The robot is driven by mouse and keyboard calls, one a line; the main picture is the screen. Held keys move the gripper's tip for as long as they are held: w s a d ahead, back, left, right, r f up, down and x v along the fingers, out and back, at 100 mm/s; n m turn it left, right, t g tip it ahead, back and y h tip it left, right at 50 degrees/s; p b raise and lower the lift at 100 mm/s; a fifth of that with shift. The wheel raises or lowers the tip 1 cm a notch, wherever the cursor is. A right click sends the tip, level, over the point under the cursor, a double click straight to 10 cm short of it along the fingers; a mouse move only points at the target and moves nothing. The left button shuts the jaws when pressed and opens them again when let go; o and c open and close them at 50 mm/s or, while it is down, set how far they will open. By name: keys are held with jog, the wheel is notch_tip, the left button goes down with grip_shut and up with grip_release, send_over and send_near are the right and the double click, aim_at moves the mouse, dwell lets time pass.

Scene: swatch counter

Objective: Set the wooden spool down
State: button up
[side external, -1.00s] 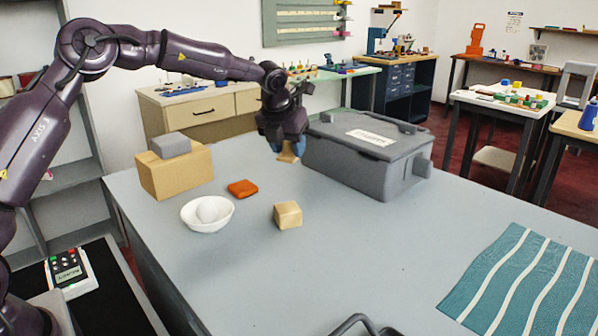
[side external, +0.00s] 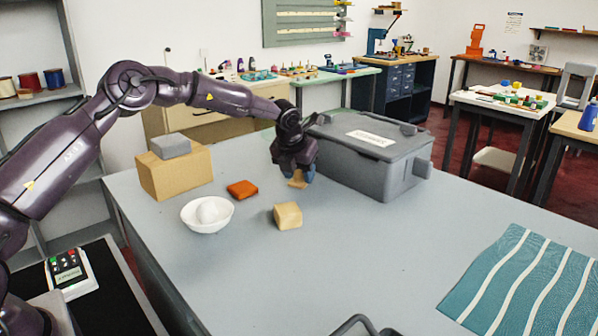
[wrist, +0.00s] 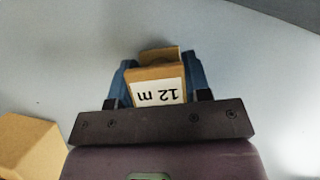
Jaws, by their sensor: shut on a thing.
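The wooden spool (side external: 297,180) is a small tan piece between my gripper's fingers, low over the grey counter (side external: 370,260) by the grey case. My gripper (side external: 300,174) points down and is shut on it. In the wrist view the spool (wrist: 158,72) shows brown, with a white label reading "12 m", between the blue fingers of my gripper (wrist: 160,82). I cannot tell whether the spool's underside touches the counter.
A lidded grey case (side external: 365,160) stands close right of my gripper. A pale wooden block (side external: 287,215), an orange-red piece (side external: 242,189), a white bowl (side external: 207,222) with a round white thing, and a tan box (side external: 175,175) lie nearby. Counter right of the block is clear.

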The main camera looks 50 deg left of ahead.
jog(key=o, duration=0.9)
jog(key=shift+f, duration=0.1)
jog(key=v, duration=1.2)
jog(key=shift+r, duration=0.2)
jog(key=s+d+r+n, duration=0.3)
jog(key=s+r+n, duration=0.2)
jog(key=s+n, duration=0.25)
jog(key=s+d+r+n, duration=0.4)
jog(key=s+n, duration=0.2)
jog(key=s, duration=0.3)
jog(key=s+f+n, duration=0.1)
jog(key=s+n, duration=0.5)
jog(key=s+d+f+n+t+h, duration=0.1)
jog(key=s+n, duration=0.5)
jog(key=s+f+n, duration=0.1)
jog(key=s+n, duration=0.5)
jog(key=s, duration=0.1)
jog(key=shift+d+f+h, duration=0.2)
jog(key=shift+d+h, duration=0.15)
jog(key=shift+h, duration=0.05)
